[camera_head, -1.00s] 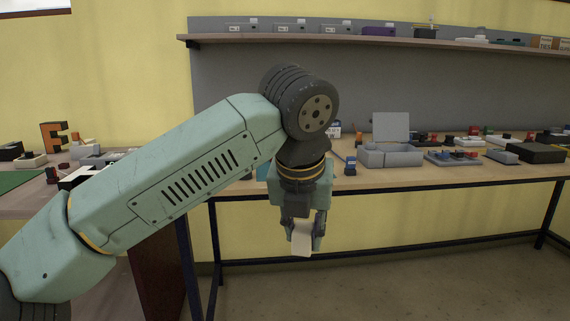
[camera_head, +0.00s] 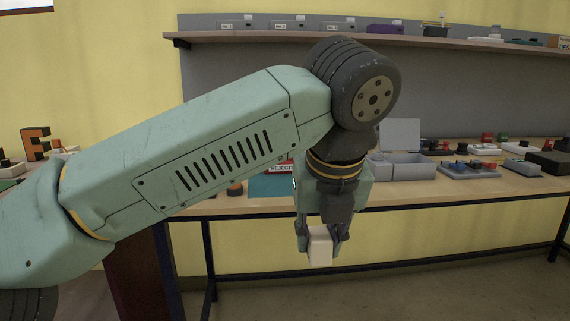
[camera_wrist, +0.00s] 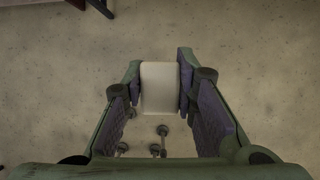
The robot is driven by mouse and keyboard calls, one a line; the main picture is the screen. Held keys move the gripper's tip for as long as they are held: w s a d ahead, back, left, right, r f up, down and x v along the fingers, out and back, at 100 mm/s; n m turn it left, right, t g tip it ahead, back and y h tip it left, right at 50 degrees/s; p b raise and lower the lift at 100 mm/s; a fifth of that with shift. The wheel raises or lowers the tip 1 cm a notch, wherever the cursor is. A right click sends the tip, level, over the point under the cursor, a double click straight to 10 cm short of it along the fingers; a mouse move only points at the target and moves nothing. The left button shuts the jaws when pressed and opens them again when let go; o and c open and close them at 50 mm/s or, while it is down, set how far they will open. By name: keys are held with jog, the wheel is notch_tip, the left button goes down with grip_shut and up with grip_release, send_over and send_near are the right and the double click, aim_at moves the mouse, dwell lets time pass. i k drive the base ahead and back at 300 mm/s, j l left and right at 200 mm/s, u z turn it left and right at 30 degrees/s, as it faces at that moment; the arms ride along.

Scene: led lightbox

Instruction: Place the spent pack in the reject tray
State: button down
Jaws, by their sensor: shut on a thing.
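My gripper (camera_head: 320,248) is shut on a small off-white block-shaped pack (camera_head: 320,246), held between its two fingers. In the wrist view the pack (camera_wrist: 160,88) sits between the fingertips, with only floor behind it. The gripper hangs in front of the workbench, with the pack below the level of the bench top. Behind my arm, a red-and-white sign reading "REJECT" (camera_head: 282,167) shows in part on the bench, beside a teal surface (camera_head: 270,186). My arm hides much of that area, and I cannot make out the reject tray itself.
The bench top (camera_head: 420,190) has a dark frame and its front edge lies behind my gripper. A grey open-lidded box (camera_head: 402,168) and a grey tray with small parts (camera_head: 468,170) stand to the right. A shelf (camera_head: 300,36) with grey bins runs above.

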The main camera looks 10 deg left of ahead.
aim_at(281, 169)
jog(key=i, duration=1.6)
